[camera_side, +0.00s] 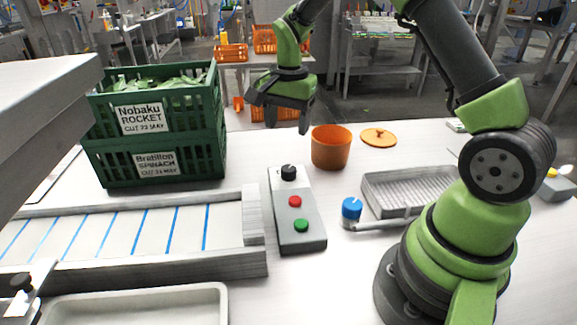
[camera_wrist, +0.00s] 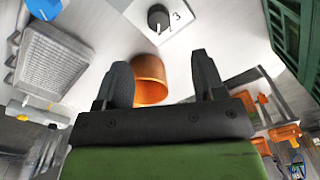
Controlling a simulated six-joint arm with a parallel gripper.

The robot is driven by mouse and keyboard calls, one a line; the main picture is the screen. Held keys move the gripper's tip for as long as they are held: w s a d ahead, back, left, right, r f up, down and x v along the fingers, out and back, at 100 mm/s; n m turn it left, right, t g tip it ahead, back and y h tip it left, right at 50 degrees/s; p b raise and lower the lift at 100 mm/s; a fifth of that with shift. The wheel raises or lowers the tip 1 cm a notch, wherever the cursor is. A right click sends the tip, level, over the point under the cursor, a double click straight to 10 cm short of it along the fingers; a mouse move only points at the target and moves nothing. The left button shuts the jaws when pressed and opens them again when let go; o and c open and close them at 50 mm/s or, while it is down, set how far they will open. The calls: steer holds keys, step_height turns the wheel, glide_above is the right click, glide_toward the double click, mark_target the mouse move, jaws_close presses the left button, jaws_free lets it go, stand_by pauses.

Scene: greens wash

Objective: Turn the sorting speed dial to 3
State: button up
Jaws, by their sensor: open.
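The black sorting speed dial (camera_side: 288,173) sits at the far end of a grey control box (camera_side: 311,232), above a red button (camera_side: 295,202) and a green button (camera_side: 301,225). In the wrist view the dial (camera_wrist: 158,18) is at the top, with the numerals 2 and 3 beside it; its exact setting is too small to tell. My gripper (camera_side: 284,118) is open and empty, raised above the table behind the box and apart from the dial. In the wrist view its two fingers (camera_wrist: 162,75) stand apart, below the dial in the picture.
An orange pot (camera_side: 331,148) stands right of my gripper, with an orange lid (camera_side: 378,138) beyond. Stacked green crates (camera_side: 153,161) stand at the left, behind a conveyor (camera_side: 130,267). A grey ribbed tray (camera_side: 378,207) and a blue-capped valve (camera_side: 351,209) lie right of the box.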

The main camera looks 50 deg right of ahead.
mark_target(289, 168)
steer(key=shift+m, duration=0.3)
steer(key=f, duration=1.2)
steer(key=shift+w+d, duration=0.15)
steer(key=shift+d, duration=0.25)
steer(key=shift+r, duration=0.1)
steer(key=shift+c, duration=0.2)
steer(key=c, duration=0.9)
